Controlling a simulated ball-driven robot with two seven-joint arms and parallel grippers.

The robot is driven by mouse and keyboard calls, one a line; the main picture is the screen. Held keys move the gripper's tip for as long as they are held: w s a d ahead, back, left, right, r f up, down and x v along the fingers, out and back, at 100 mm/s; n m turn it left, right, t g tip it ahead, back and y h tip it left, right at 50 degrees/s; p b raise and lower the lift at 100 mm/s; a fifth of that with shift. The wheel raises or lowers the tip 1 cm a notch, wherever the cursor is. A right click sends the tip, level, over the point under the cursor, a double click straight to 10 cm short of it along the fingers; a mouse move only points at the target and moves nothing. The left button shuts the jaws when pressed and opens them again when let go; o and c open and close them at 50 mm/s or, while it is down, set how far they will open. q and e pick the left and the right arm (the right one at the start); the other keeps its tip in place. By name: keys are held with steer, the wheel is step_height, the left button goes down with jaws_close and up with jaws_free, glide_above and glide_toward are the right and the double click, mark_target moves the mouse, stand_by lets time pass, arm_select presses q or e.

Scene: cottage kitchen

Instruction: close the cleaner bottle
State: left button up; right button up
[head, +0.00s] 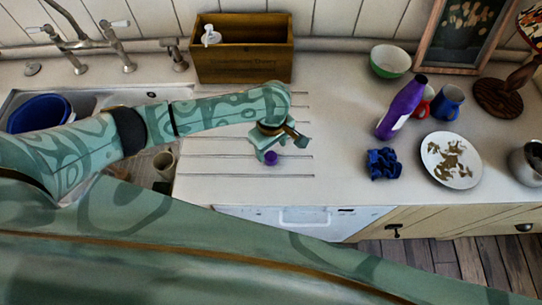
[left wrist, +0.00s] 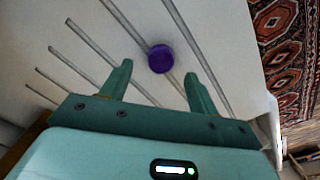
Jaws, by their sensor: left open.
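The cleaner bottle (head: 401,107) is purple with a pale label and stands on the counter right of centre, apart from my gripper. Its top end looks dark; I cannot tell its opening clearly. A small round purple cap (head: 271,158) lies on the grooved drainboard. In the left wrist view the cap (left wrist: 160,58) lies just beyond and between my fingertips. My left gripper (head: 281,151) is open and empty, low over the drainboard at the cap, and its fingers also show in the left wrist view (left wrist: 160,82). My right gripper is not in view.
A blue crumpled cloth (head: 383,164), a plate with brown stains (head: 450,160), a red mug (head: 424,104) and a blue mug (head: 448,102) are near the bottle. A green bowl (head: 390,61) and wooden box (head: 241,50) stand behind. Counter between drainboard and bottle is clear.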

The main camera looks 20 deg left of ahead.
mark_target(271, 156)
arm_select(q)
step_height(271, 156, down, 5)
steer(key=shift+a+r+b, duration=0.1)
steer(key=shift+b, duration=1.05)
steer(key=shift+r, duration=0.1)
steer(key=c, duration=1.1)
